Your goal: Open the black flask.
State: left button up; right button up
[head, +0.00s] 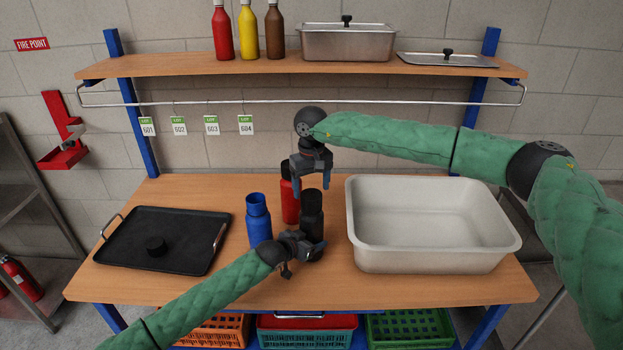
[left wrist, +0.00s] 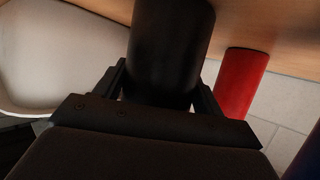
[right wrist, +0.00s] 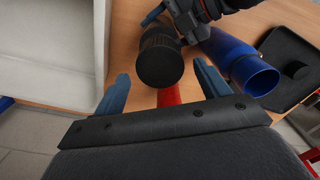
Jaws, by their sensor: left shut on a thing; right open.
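The black flask (head: 311,212) stands upright on the table, its black ribbed cap (right wrist: 160,58) on top. My left gripper (head: 306,246) is shut around its lower body; in the left wrist view the flask (left wrist: 168,45) sits between the fingers. My right gripper (head: 310,184) is open and empty, above and slightly behind the cap, fingers pointing down. In the right wrist view the cap shows just beyond and between the fingertips, apart from them. The flask's base is partly hidden by my left gripper.
A red flask (head: 290,200) stands close behind the black one. An uncapped blue flask (head: 258,222) stands left. A black tray (head: 190,225) holds a small round black piece (head: 156,246). A large pale basin (head: 430,262) is at right. The shelf (head: 300,66) and rail are above.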

aim_at(311, 194)
jog(key=m, duration=0.5)
jog(key=shift+r+m, duration=0.25)
jog(key=shift+m, duration=0.15)
jog(key=m, duration=0.4)
jog(key=shift+r, duration=0.2)
jog(key=m, duration=0.4)
jog(key=shift+r+m, duration=0.15)
jog(key=shift+m, duration=0.15)
jog(key=m, duration=0.4)
jog(key=shift+r, duration=0.25)
jog(key=m, duration=0.4)
jog(key=shift+r, duration=0.15)
jog(key=m, duration=0.4)
jog(key=shift+r+m, duration=0.2)
jog(key=shift+m, duration=0.1)
jog(key=m, duration=0.4)
jog(key=shift+r, duration=0.2)
jog(key=m, duration=0.5)
jog(key=shift+r+m, duration=0.2)
jog(key=shift+m, duration=0.2)
jog(key=shift+f, duration=3.95)
